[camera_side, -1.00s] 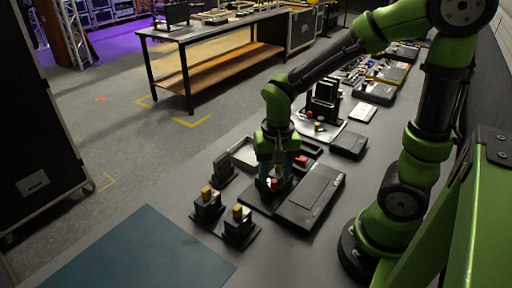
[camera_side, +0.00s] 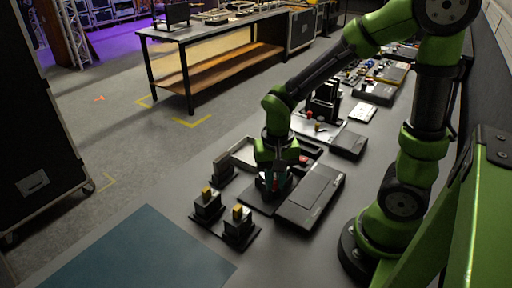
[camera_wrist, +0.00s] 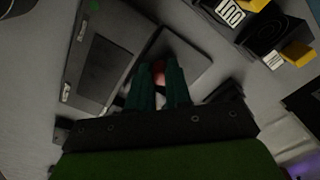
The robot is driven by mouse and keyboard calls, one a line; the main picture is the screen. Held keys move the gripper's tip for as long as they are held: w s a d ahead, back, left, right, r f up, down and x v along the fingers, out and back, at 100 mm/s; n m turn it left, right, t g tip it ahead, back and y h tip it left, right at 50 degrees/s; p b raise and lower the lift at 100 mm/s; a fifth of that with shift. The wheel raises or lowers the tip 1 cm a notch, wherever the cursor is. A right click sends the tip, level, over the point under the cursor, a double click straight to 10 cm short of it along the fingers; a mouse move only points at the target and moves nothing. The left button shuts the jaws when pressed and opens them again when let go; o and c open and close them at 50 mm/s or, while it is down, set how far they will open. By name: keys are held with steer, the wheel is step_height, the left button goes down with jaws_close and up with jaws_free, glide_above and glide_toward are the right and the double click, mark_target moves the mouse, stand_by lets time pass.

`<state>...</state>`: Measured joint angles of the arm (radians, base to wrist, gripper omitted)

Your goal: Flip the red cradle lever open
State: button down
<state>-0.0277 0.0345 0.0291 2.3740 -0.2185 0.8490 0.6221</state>
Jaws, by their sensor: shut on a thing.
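The red lever (camera_wrist: 158,68) shows in the wrist view between the tips of my gripper's two dark green fingers. My gripper (camera_wrist: 158,80) is shut on it, low over a dark flat base plate (camera_wrist: 188,62). In the side view my gripper (camera_side: 270,194) points straight down at the same plate (camera_side: 256,202). There the fingers hide the lever and most of its cradle, so I cannot tell the lever's angle.
A flat black case (camera_side: 310,196) lies close to the right of my gripper. Two black blocks with yellow tops (camera_side: 207,200) (camera_side: 238,222) stand to the left. An open tray (camera_side: 243,153) and a red-topped part (camera_side: 304,160) are behind. The blue-green mat (camera_side: 140,255) is clear.

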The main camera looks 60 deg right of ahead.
steer(key=shift+s+d+n, duration=0.1)
steer(key=shift+d+n, duration=0.15)
steer(key=shift+n, duration=0.7)
steer(key=shift+s+d+n, duration=0.1)
steer(key=shift+d+n, duration=0.15)
steer(key=shift+n, duration=0.7)
steer(key=c, duration=1.1)
jaws_free()
steer(key=shift+o, duration=0.2)
step_height(320, 180, up, 17)
steer(key=s+a+t, duration=0.1)
steer(key=t, duration=0.1)
steer(key=t+y, duration=0.1)
steer(key=t, duration=0.1)
steer(key=s+a+n+t+y, duration=0.1)
steer(key=t, duration=0.2)
steer(key=shift+s+a+f, duration=0.35)
steer(key=shift+f, duration=0.05)
